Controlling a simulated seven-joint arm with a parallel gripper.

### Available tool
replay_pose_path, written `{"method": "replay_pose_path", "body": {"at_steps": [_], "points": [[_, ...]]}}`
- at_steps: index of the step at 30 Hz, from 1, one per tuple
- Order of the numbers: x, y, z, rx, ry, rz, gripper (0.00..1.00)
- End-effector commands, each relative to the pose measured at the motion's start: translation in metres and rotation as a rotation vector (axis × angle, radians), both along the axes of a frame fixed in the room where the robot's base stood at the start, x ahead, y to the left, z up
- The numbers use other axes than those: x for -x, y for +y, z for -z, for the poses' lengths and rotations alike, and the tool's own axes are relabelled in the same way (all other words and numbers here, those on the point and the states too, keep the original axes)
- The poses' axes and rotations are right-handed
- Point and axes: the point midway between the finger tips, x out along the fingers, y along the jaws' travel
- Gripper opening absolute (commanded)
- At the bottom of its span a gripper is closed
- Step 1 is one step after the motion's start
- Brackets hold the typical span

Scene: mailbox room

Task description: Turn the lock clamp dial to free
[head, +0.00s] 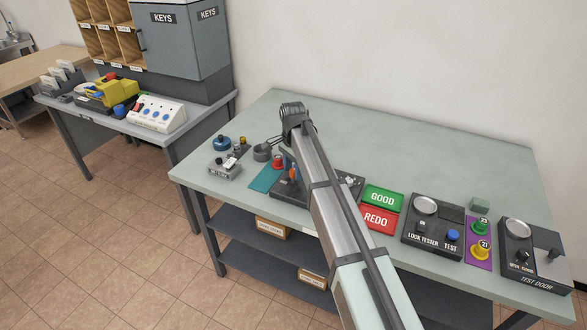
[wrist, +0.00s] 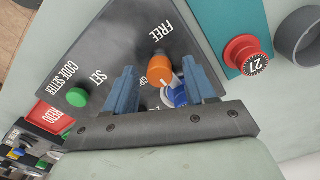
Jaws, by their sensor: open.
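The code setter (wrist: 112,52) is a dark board, seen turned around in the wrist view. Its orange dial (wrist: 159,68) stands beside the word FREE, with a pale pointer line on the side towards my gripper. I take it as the clamp dial; its other label is not clearly readable. My gripper (wrist: 160,62) is open, its two blue fingers on either side of the dial, with no clear contact seen. A blue and white part (wrist: 178,97) shows behind the dial, partly hidden. In the head view my arm covers much of the code setter (head: 287,190).
A green button (wrist: 77,97) labelled SET is on the board. A red numbered plug (wrist: 247,55) sits on a teal mat, near a grey cup (wrist: 302,38). GOOD (head: 382,198) and REDO (head: 377,219) trays and the lock tester (head: 433,228) stand to the right. The table's back is clear.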

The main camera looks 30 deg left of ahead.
Motion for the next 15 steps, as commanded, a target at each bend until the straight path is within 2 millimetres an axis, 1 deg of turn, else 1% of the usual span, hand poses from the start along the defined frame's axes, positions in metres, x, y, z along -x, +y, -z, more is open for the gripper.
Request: {"method": "replay_pose_path", "body": {"at_steps": [5, 15], "points": [[0.0000, 0.0000, 0.0000, 0.000, 0.000, 0.000, 0.55], [0.0000, 0.0000, -0.0001, 0.000, 0.000, 0.000, 0.23]]}}
